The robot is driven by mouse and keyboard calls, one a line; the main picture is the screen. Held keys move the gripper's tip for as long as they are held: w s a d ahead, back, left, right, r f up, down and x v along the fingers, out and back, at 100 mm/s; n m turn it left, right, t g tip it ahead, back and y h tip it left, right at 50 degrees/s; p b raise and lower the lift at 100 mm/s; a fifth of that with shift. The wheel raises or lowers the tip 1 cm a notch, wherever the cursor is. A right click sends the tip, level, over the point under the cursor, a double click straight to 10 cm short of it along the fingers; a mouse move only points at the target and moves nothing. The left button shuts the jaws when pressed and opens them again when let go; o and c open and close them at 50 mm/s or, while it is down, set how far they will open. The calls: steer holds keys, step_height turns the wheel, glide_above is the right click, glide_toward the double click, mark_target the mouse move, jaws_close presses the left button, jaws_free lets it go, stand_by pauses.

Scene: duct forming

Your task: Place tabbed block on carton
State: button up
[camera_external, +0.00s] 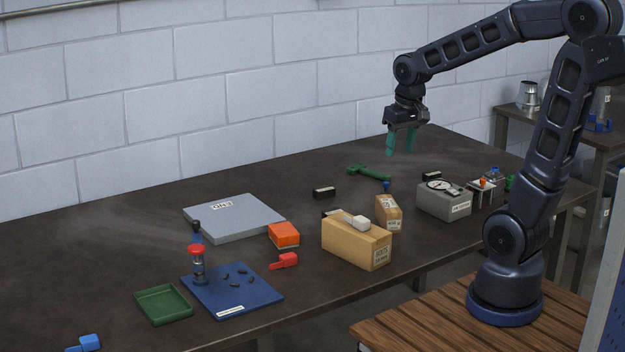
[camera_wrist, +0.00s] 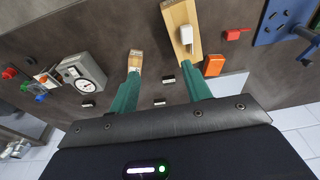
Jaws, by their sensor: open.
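A large tan carton (camera_external: 352,248) stands on the table, right of centre. A small white block (camera_external: 360,223) lies on its top; a short stub seems to stick out at one end. The wrist view also shows the carton (camera_wrist: 172,17) and the white block (camera_wrist: 187,33). A red tabbed block (camera_external: 285,261) lies on the table left of the carton, and a blue tabbed one (camera_external: 86,343) lies at the lower left. My gripper (camera_external: 402,143) is open and empty, high above the back of the table. Its green fingers also show in the wrist view (camera_wrist: 161,62), apart from the carton.
A smaller carton (camera_external: 388,213) stands beside the large one. An orange box (camera_external: 284,234), grey flat case (camera_external: 234,219), blue mat (camera_external: 240,299) and green tray (camera_external: 163,305) are to the left. A grey gauge box (camera_external: 443,203) stands right. The back left table is clear.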

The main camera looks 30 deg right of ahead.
steer(key=s+d+r+t, duration=0.1)
steer(key=s+d+r, duration=0.1)
steer(key=s, duration=0.3)
steer(key=s+d+r+t, duration=0.1)
steer(key=s+d+r, duration=0.2)
steer(key=s, duration=0.3)
steer(key=shift+s+d+t, duration=0.3)
steer(key=shift+d, duration=0.6)
